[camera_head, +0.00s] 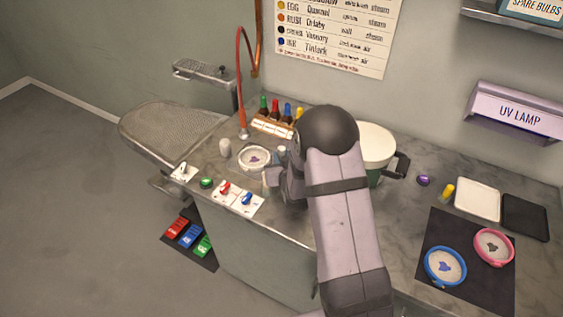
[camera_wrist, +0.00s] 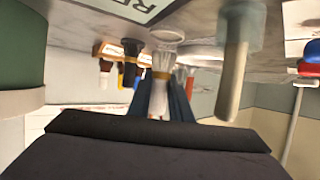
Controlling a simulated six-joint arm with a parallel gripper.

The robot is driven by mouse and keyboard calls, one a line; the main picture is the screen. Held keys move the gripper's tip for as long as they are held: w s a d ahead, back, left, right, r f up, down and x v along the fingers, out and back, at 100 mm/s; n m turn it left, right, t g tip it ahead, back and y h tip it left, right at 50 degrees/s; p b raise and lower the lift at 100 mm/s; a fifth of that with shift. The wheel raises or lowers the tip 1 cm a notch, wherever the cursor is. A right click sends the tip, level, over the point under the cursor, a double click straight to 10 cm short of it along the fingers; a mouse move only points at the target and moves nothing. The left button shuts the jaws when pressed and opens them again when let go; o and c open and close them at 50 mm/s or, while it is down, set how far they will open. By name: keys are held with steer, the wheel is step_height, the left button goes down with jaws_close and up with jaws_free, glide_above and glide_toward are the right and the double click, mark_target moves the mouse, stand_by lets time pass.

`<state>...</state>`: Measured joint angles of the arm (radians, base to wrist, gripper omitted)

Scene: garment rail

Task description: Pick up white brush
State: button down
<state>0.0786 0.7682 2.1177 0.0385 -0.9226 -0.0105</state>
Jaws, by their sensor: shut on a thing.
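The white brush (camera_wrist: 163,72) shows in the middle of the wrist view, with a pale flared head, a gold band and a narrower part running between my fingers. My gripper (camera_wrist: 163,104) is shut on it; its dark blue-grey fingers stand on either side. In the head view my gripper (camera_head: 274,184) is low over the counter, in front of the white dish. My own arm hides much of it there. A small pale upright thing (camera_head: 266,180) shows at its left side; I cannot tell whether this is the brush.
The white dish (camera_head: 254,159) and a rack of coloured bottles (camera_head: 272,127) stand behind my gripper. Switches (camera_head: 247,199) lie front left. A white-topped tub (camera_head: 374,147) stands right of my arm. In the wrist view a beige cylinder (camera_wrist: 235,75) is right of the brush.

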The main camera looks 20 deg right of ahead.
mark_target(282, 147)
steer(key=shift+r+b, duration=0.65)
steer(key=shift+r, duration=3.1)
